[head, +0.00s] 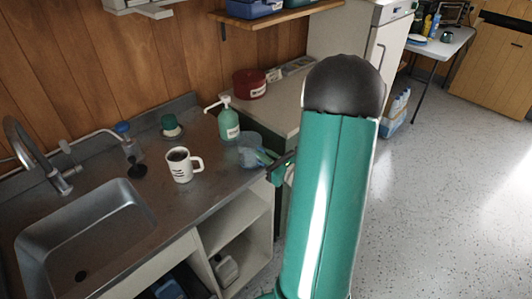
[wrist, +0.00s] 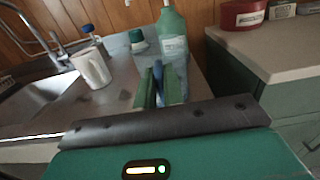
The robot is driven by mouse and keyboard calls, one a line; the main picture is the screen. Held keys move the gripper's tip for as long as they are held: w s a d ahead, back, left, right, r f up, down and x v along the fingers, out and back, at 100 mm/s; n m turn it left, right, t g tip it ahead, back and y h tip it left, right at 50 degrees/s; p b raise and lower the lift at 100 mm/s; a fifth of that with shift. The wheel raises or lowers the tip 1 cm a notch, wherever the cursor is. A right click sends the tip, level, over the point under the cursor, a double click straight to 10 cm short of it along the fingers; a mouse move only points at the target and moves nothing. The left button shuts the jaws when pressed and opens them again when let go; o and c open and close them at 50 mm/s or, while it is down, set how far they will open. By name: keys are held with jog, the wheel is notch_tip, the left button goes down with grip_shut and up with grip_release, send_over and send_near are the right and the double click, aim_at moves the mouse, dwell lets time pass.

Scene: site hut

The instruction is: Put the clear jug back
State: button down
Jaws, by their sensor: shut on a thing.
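The clear jug (head: 248,150), see-through and bluish, is at the right end of the steel counter, just in front of the green pump bottle. It also shows in the wrist view (wrist: 183,68), partly hidden behind my fingers. My gripper (head: 268,160) reaches it from the right. In the wrist view my gripper's green fingers (wrist: 159,88) are closed on a narrow blue upright part, which looks like the jug's handle. The jug looks upright. I cannot tell whether its base touches the counter.
The green pump bottle (head: 229,124) stands close behind the jug. A white mug (head: 182,167), a green-and-white item (head: 171,127) and a blue-topped bottle (head: 129,141) stand leftward, near the sink (head: 85,235). A red tin (head: 249,83) is on the pale worktop behind.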

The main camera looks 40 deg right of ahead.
jog(key=shift+f, duration=0.15)
jog(key=c, duration=1.5)
grip_release()
